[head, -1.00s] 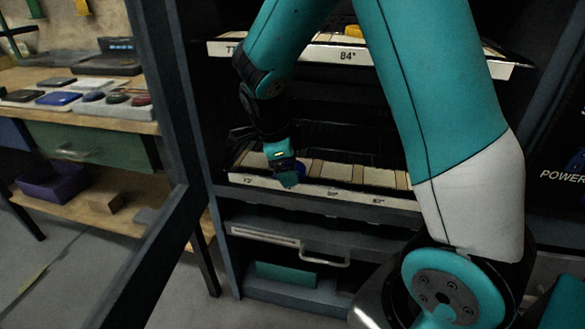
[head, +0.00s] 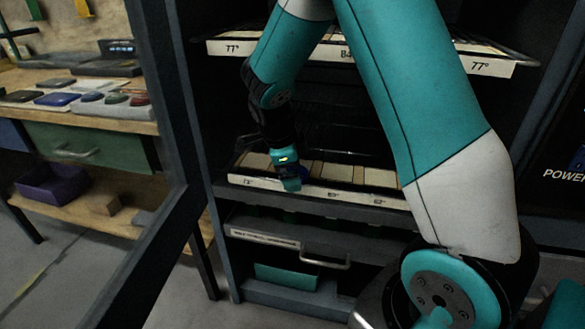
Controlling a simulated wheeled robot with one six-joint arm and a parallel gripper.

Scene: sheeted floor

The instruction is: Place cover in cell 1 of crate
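My gripper (head: 290,184) points down over the left part of the lower divided tray (head: 265,181), which sits in the dark cabinet. The tray may be the crate. It has pale cells in a row and a white front strip with small labels, too blurred to read surely. The gripper's teal fingertips overlap the tray's front edge in the picture. A small patch of dark blue shows beside the fingers; I cannot tell whether it is the cover. Whether the fingers are open or shut is not clear. No cover can be made out for sure.
An upper tray (head: 225,47) with labels "77°" and "84" sits above, partly behind my arm. Below is a drawer with a handle (head: 325,262) and a teal item (head: 286,276). At left, a bench (head: 133,126) carries several small items; a purple bin (head: 52,186) sits beneath.

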